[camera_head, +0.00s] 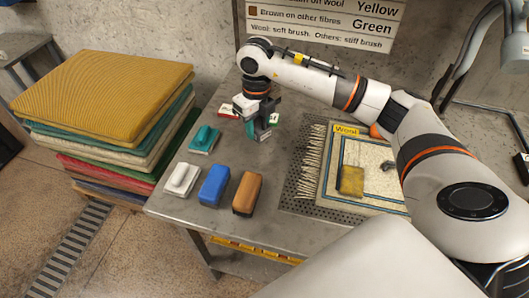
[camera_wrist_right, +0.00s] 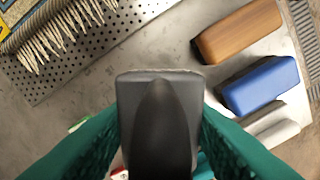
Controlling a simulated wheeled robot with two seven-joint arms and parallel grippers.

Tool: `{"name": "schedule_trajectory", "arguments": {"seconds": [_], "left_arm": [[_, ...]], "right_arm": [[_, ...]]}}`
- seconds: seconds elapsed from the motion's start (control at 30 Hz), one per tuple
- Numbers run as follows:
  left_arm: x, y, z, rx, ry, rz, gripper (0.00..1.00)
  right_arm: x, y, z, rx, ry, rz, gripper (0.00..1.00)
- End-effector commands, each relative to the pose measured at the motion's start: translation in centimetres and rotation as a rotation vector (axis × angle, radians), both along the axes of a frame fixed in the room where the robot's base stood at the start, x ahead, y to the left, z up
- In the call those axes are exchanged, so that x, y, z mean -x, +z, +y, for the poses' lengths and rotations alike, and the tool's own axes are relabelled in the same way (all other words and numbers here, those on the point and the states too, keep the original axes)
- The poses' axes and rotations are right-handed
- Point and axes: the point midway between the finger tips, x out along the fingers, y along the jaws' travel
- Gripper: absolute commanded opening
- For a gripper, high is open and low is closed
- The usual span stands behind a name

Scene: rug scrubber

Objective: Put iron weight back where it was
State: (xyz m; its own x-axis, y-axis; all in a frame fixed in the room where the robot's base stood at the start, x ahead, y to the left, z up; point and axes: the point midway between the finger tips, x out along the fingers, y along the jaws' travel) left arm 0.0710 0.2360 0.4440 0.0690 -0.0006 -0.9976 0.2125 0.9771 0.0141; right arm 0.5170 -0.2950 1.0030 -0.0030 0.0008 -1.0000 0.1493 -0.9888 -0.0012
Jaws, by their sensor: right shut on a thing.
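The iron weight, dark grey with a raised ridge (camera_wrist_right: 160,125), is between the green fingers of my right gripper (camera_head: 262,128) in the right wrist view. The gripper is shut on it over the back part of the metal table, left of the rug sample. In the head view the fingers largely hide the weight. A small dark grey object (camera_head: 388,166) lies on the rug sample (camera_head: 385,197); I cannot tell what it is. My left gripper is not in view.
White (camera_head: 180,179), blue (camera_head: 214,186) and brown (camera_head: 247,193) blocks stand along the front of the table (camera_head: 262,226). A teal brush-like item (camera_head: 204,139) lies behind them. A yellow block (camera_head: 350,181) sits on the rug sample. Folded rugs (camera_head: 105,85) are stacked at left.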

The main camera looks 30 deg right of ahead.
Motion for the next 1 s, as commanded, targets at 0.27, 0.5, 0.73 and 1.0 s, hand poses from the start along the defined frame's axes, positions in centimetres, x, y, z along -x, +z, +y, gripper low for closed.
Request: {"name": "schedule_trajectory", "arguments": {"seconds": [0.27,0.5,0.73,1.0], "left_arm": [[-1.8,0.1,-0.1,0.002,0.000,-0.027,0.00],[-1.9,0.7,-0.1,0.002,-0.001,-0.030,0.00],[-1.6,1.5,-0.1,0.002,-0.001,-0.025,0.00],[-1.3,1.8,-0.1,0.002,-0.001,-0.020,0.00]], "right_arm": [[-1.2,-0.3,-2.5,0.000,-0.515,-0.002,0.00],[-1.3,-2.0,-2.9,0.001,-0.627,0.001,0.00],[-1.4,-5.6,-2.9,0.001,-0.625,0.000,0.00],[-1.4,-7.5,-2.9,0.001,-0.623,-0.001,0.00]]}}
